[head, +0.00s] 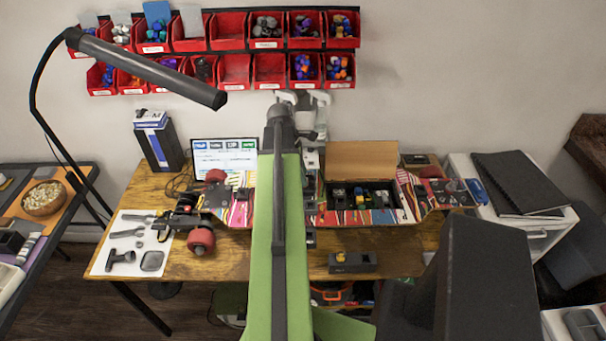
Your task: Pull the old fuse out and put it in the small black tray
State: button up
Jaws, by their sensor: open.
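My gripper (303,98) is at the far end of my green arm, raised in front of the wall just below the red bins. Its pale fingers are apart and I see nothing between them. The gripper is above and to the left of this compartment. A small black tray-like piece (352,263) with a yellow spot lies at the table's front edge. My arm hides the middle of the table.
Red bins (230,70) hang on the wall, some with coloured parts. A lamp (150,70) reaches in from the left. The table's front right is partly bare.

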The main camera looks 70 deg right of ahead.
jog(key=p+v, duration=1.4)
jog(key=v, duration=0.2)
jog(key=shift+p, duration=0.4)
jog(key=shift+w+r, duration=0.1)
